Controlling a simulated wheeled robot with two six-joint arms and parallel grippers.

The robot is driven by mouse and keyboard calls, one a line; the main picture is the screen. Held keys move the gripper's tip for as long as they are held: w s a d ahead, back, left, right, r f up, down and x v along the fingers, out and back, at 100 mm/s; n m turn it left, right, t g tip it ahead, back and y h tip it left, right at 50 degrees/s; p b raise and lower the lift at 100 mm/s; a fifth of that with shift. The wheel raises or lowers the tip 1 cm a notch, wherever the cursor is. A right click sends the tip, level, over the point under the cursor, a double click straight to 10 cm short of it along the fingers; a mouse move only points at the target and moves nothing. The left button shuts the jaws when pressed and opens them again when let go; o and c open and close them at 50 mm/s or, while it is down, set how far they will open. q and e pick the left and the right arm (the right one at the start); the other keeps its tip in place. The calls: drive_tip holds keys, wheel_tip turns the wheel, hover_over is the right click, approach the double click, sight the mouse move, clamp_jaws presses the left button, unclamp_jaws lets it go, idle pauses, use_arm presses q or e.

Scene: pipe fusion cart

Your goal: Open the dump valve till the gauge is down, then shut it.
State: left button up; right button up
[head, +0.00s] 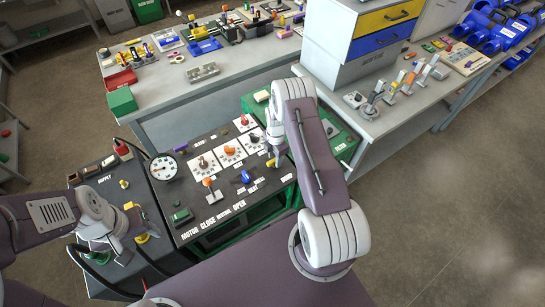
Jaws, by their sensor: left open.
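The black control panel (215,214) stands in the middle, marked MOTOR, CLOSE and OPEN along its front. The round white gauge (163,167) rises at its left edge; its reading is too small to tell. A blue knob (246,177) and a yellow handle (271,162) sit on the panel's right part. I cannot read which control is the dump valve. My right gripper (274,155) points down at the yellow handle; whether its fingers touch or grip it is unclear. My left gripper (112,247) is open over the supply box at lower left, near a yellow fitting (142,238).
The panel carries several other knobs, including an orange one (229,151) and a red one (244,120). The supply box (155,222) has hoses beside it. A grey bench (160,98) with tools stands behind, and another with drawers and blue pipe parts at right. Floor is clear at lower right.

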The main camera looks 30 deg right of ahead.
drive_tip(key=shift+w+d+f, duration=0.25)
drive_tip(key=shift+w+d, duration=0.1)
drive_tip(key=shift+w, duration=0.05)
drive_tip(key=c, duration=0.4)
clamp_jaws()
drive_tip(key=shift+s+a+r, duration=0.15)
drive_tip(key=shift+s+r, duration=0.1)
drive_tip(key=shift+r, duration=0.1)
drive_tip(key=shift+a+r, duration=0.1)
drive_tip(key=shift+a, duration=0.1)
use_arm(q)
drive_tip(key=shift+w+d, duration=0.6)
drive_tip(key=shift+d, duration=0.1)
